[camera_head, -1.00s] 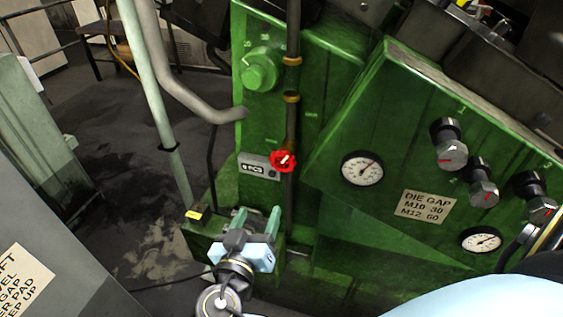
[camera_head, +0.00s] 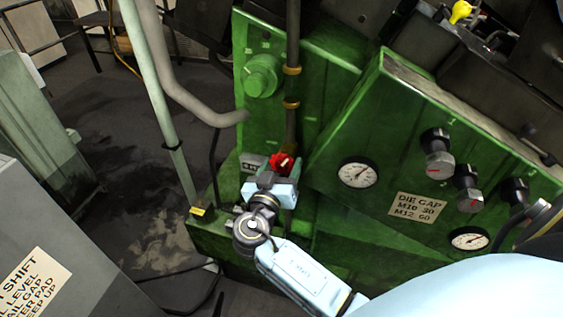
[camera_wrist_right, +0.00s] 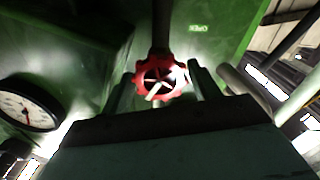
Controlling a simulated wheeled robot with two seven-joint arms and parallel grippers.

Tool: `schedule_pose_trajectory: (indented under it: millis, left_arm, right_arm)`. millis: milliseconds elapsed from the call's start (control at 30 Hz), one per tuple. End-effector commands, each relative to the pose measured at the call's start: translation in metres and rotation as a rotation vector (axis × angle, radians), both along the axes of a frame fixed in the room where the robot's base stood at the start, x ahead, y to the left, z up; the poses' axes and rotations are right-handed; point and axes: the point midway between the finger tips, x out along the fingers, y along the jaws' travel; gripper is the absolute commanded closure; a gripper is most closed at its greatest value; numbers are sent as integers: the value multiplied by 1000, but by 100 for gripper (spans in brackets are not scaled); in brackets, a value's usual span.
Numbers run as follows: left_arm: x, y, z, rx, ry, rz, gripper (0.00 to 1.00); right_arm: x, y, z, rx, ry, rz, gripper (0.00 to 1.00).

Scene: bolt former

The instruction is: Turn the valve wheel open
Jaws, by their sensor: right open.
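The valve wheel (camera_head: 280,160) is small, red and scalloped, mounted on the dark vertical pipe (camera_head: 292,45) at the green machine. My right gripper (camera_head: 277,171) is at the wheel, just below and partly in front of it, so the wheel's lower part is hidden in the head view. In the right wrist view the wheel (camera_wrist_right: 161,80) is centred with a pale spoke or pointer across it. The right gripper (camera_wrist_right: 160,85) is open, with one finger on each side of the wheel. I cannot tell whether the fingers touch the rim. My left gripper is not in view.
A pressure gauge (camera_head: 358,173) sits on the green panel right of the wheel; it also shows in the right wrist view (camera_wrist_right: 27,106). Several bolt-like knobs and a die gap label (camera_head: 417,207) lie further right. A pale green post (camera_head: 150,85) stands left.

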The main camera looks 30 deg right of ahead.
Motion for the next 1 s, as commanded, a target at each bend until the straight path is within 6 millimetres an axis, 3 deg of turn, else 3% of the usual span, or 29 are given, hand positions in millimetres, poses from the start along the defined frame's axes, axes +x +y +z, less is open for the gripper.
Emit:
schedule_pose_trajectory:
  millis: [300, 567, 1000]
  left_arm:
    - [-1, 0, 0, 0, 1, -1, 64]
    - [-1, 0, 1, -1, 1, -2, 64]
    - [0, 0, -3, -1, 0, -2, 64]
  right_arm:
    - [2, -2, -1, 1, 1, 0, 39]
    - [2, -2, -1, 0, 2, 1, 70]
    - [1, -2, -1, -73, 86, 0, 70]
